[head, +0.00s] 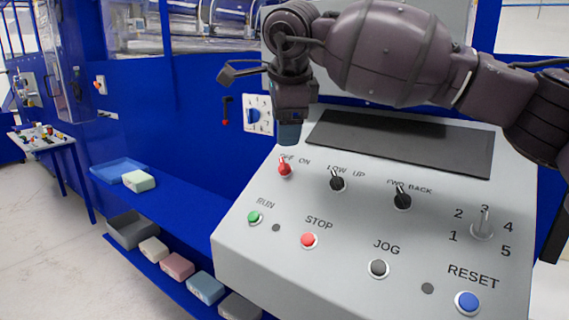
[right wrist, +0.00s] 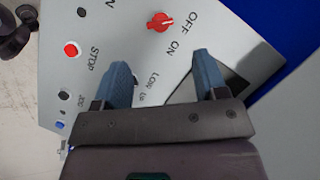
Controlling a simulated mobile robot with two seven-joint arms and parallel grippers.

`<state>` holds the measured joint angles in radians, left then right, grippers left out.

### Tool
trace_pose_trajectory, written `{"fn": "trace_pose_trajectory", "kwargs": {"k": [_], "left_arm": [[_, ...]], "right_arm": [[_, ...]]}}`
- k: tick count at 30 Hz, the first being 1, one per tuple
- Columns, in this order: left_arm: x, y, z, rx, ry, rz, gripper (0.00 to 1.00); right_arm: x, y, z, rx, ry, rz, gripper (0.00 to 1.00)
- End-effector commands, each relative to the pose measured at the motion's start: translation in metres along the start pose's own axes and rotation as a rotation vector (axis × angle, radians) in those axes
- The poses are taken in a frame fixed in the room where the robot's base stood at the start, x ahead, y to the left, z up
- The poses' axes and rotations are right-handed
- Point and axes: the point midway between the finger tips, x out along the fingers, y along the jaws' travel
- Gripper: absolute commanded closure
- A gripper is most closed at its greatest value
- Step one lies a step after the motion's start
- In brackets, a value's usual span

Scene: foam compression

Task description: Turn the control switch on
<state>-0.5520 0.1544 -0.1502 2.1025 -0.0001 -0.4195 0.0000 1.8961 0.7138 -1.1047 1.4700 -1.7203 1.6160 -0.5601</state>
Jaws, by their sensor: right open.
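The control switch (head: 284,168) is a small red knob with a short pale lever. It sits at the upper left of the grey control panel (head: 340,268), under the OFF and ON labels. In the right wrist view the red switch (right wrist: 160,21) lies ahead of the fingers, apart from them. I cannot tell its setting for sure. My right gripper (head: 289,135) points down just above the OFF/ON label and partly hides it. Its two blue fingers (right wrist: 160,65) are open with nothing between them. My left gripper is not in view.
Black switches (head: 337,183) stand to the right of the red one. Green RUN (head: 255,217) and red STOP (head: 308,240) buttons lie below. A dark screen (head: 402,143) is behind. A blue shelf at the left holds a tray (head: 117,166) and a pale block (head: 139,181).

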Motion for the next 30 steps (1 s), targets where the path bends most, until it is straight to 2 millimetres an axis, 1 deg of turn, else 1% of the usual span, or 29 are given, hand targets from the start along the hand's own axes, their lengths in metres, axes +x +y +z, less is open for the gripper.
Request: {"fn": "trace_pose_trajectory", "kwargs": {"k": [1, 6, 12, 15, 21, 29, 30], "left_arm": [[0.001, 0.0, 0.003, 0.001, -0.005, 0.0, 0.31], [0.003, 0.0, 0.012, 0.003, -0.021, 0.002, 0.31], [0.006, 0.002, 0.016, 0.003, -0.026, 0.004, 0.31], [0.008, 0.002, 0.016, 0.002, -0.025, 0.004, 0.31], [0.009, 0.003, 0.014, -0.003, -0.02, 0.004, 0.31], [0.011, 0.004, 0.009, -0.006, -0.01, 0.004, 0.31], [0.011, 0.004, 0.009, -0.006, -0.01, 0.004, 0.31]], "right_arm": [[0.011, 0.001, 0.0, 0.0, 0.0, 0.004, 0.34], [0.043, 0.002, 0.0, 0.0, 0.0, 0.008, 0.34], [0.073, 0.001, 0.0, 0.001, 0.0, 0.006, 0.34], [0.084, 0.001, 0.0, 0.0, -0.001, 0.005, 0.34], [0.093, 0.001, 0.0, 0.0, -0.001, 0.003, 0.34], [0.093, 0.001, 0.0, 0.0, -0.001, 0.002, 0.34], [0.093, 0.001, 0.0, 0.0, -0.001, 0.002, 0.36]]}}
